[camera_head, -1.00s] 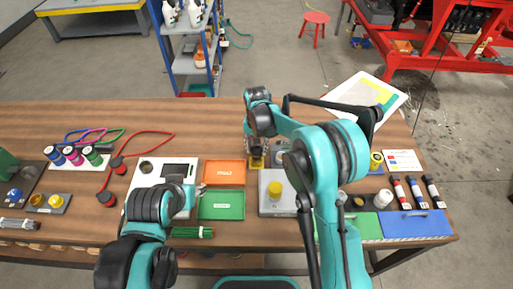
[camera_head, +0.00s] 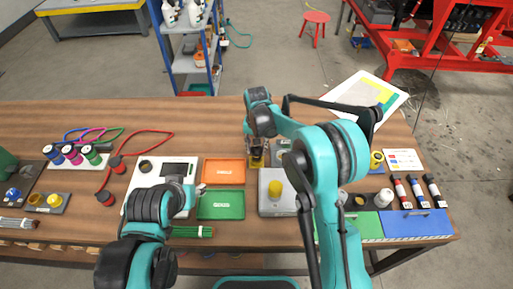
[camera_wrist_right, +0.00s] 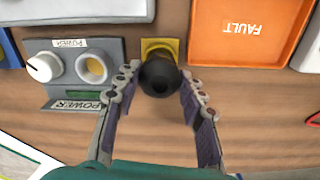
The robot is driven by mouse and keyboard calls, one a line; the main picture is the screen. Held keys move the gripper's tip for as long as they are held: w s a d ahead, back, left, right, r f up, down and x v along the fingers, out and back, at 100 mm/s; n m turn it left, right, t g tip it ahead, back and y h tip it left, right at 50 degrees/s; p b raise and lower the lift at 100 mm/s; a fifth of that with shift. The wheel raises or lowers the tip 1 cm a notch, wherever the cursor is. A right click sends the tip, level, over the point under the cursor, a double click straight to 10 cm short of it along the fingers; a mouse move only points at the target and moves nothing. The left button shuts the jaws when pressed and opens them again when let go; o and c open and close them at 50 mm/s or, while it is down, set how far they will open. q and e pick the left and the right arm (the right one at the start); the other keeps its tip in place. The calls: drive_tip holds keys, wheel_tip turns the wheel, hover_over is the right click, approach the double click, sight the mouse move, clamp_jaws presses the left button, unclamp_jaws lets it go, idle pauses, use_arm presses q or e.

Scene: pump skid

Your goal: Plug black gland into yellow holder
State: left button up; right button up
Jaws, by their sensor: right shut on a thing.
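The black gland (camera_wrist_right: 158,76) is between the fingers of my right gripper (camera_wrist_right: 160,92) in the right wrist view. The gland covers part of the yellow holder (camera_wrist_right: 170,45), a square yellow piece on the wooden table. I cannot tell whether the gland is in the holder or just above it. In the head view my right gripper (camera_head: 257,146) is over the yellow holder (camera_head: 256,162), and the gland is hard to make out there. My left gripper (camera_head: 198,189) is beside the green tray, mostly hidden by its own arm, and its fingers are too small to read.
An orange FAULT tray (camera_wrist_right: 238,28) is right of the holder in the wrist view. A grey POWER panel (camera_wrist_right: 78,62) with a white knob is to the left.

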drive_tip(key=shift+f+b, duration=0.9)
drive_tip(key=shift+f, duration=0.45)
drive_tip(key=o, duration=1.4)
drive_tip(key=shift+c, duration=0.2)
drive_tip(key=shift+r, duration=0.1)
wheel_tip(320, 180, up, 12)
drive_tip(key=shift+f, duration=0.1)
